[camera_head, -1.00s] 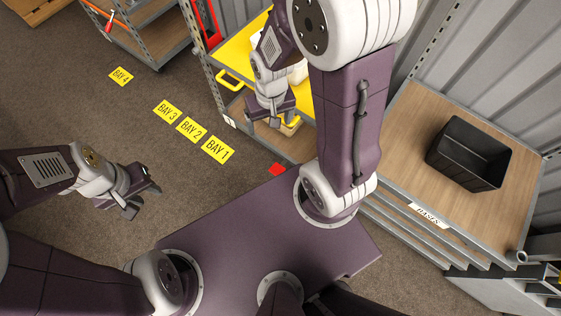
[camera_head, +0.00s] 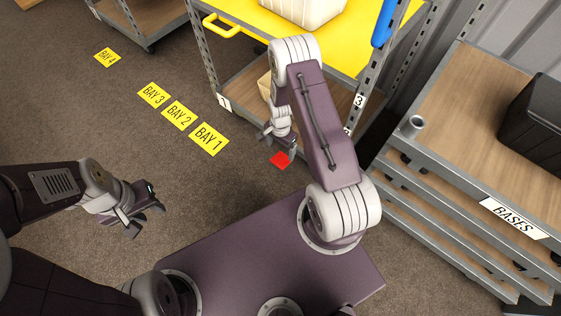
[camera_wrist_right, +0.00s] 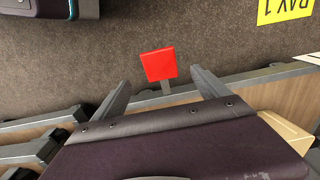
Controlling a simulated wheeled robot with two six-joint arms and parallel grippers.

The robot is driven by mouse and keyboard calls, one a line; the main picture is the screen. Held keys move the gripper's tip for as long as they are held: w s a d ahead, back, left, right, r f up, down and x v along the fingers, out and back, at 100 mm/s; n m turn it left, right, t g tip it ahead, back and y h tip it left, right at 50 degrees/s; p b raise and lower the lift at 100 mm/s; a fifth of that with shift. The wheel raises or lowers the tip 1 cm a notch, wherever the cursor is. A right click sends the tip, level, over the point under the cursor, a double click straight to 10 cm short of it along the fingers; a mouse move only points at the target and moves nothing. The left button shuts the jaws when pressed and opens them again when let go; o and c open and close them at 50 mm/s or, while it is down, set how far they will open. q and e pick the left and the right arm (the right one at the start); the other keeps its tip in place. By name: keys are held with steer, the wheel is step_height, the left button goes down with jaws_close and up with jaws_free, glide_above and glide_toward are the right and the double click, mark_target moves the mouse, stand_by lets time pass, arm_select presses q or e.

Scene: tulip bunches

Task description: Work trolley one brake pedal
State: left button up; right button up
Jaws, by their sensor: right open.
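The red brake pedal (camera_head: 280,160) is a small flat plate at the lower front edge of the yellow-topped trolley (camera_head: 262,48), whose left post carries a label 1. In the right wrist view the pedal (camera_wrist_right: 159,64) sits on a short grey stem, between and just beyond my open fingertips. My right gripper (camera_head: 281,147) points down just above the pedal and holds nothing; whether it touches cannot be told. My left gripper (camera_head: 147,220) is open and empty over the carpet at left.
A shelf unit labelled BASES (camera_head: 513,218) with a black bin (camera_head: 540,115) stands at right. A cream container (camera_head: 300,8) is on the trolley top. Yellow floor signs, including BAY 1 (camera_head: 209,138), lie on open carpet at left. Another trolley stands at the upper left.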

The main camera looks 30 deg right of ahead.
mark_target(281, 160)
step_height(281, 160, down, 8)
steer(key=b, duration=0.5)
steer(key=shift+f, duration=0.25)
steer(key=shift+c, duration=0.3)
